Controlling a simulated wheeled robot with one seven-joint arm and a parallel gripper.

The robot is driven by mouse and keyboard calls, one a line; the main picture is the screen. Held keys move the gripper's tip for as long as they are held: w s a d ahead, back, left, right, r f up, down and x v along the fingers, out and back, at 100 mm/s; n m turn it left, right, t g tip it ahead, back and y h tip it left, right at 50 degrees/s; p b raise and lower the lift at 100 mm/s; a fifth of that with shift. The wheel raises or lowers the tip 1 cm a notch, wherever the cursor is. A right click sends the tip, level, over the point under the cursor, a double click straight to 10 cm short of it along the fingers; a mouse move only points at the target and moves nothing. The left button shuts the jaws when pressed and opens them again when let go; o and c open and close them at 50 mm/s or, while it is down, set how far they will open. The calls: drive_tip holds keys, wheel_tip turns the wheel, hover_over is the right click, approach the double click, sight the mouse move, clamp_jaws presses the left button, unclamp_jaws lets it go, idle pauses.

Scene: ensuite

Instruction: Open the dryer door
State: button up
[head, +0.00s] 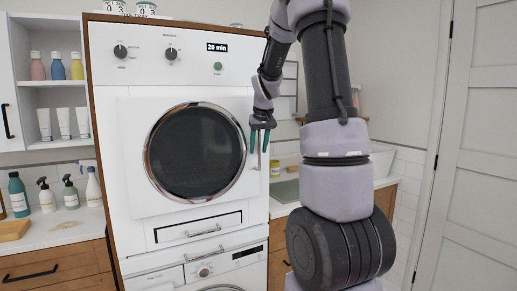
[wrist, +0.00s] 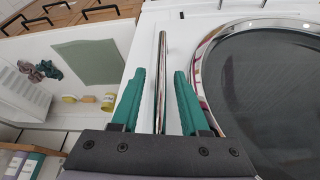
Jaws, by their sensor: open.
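The white dryer (head: 233,75) stands upright in a wooden surround, above a second machine. Its door (head: 130,150) has a round dark window (head: 194,151) with a chrome ring and looks shut. The door handle (head: 259,162) is a thin upright metal bar at the door's right edge. My gripper (head: 260,140) is at this handle, with green fingers pointing down in the head view. In the wrist view, my gripper (wrist: 159,72) is open, with the handle bar (wrist: 162,85) running between its fingers. A gap shows on each side of the bar.
Below the door is a drawer (head: 200,228) with its own handle, then a lower machine (head: 207,272). A counter with bottles (head: 70,192) is on the left. A sink counter (head: 285,192) is right of the dryer, behind my arm. A white room door (head: 480,150) stands far right.

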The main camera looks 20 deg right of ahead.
drive_tip(key=shift+w+f, duration=0.1)
drive_tip(key=shift+f, duration=0.1)
clamp_jaws()
idle(1.4)
